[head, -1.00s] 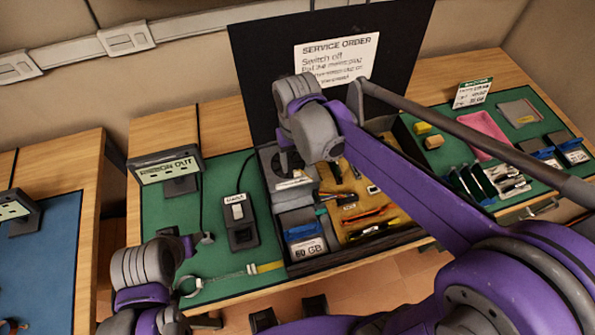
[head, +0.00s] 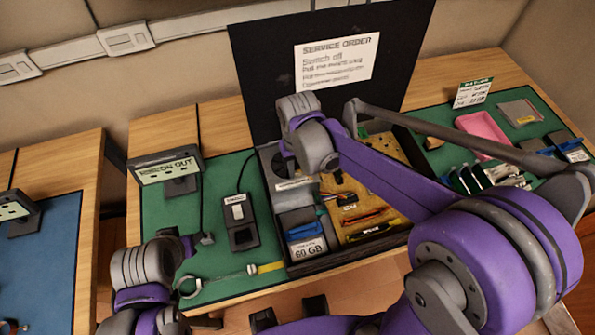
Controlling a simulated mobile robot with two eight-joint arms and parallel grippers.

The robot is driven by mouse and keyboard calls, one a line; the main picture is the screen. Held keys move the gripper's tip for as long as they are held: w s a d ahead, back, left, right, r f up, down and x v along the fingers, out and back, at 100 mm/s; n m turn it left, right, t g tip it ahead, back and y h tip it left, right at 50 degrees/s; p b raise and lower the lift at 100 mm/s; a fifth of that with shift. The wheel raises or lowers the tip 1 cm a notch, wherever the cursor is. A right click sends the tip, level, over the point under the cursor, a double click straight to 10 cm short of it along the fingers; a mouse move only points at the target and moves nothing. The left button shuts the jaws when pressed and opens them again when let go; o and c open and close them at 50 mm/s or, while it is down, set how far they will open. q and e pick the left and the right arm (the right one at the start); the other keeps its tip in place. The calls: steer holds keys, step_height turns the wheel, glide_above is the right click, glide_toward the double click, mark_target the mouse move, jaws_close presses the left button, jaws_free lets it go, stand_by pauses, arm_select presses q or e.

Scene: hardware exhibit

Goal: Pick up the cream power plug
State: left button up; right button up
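A small pale grey-beige plug-shaped piece (head: 207,239) lies on the green mat, at the end of a thin dark cord. It looks like the cream power plug, but it is too small to be sure. My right gripper (head: 338,178) hangs over the open dark case, to the right of that piece and well apart from it. Its fingers are mostly hidden behind my wrist, so I cannot tell whether they are open. My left arm (head: 145,265) is at the lower left, below and left of the piece.
A black switch box (head: 243,237) stands between the plug piece and the open case (head: 330,257). A black service-order board (head: 262,75) rises behind the case. The mat around the plug piece is mostly clear.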

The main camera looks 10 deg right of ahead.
jaws_close()
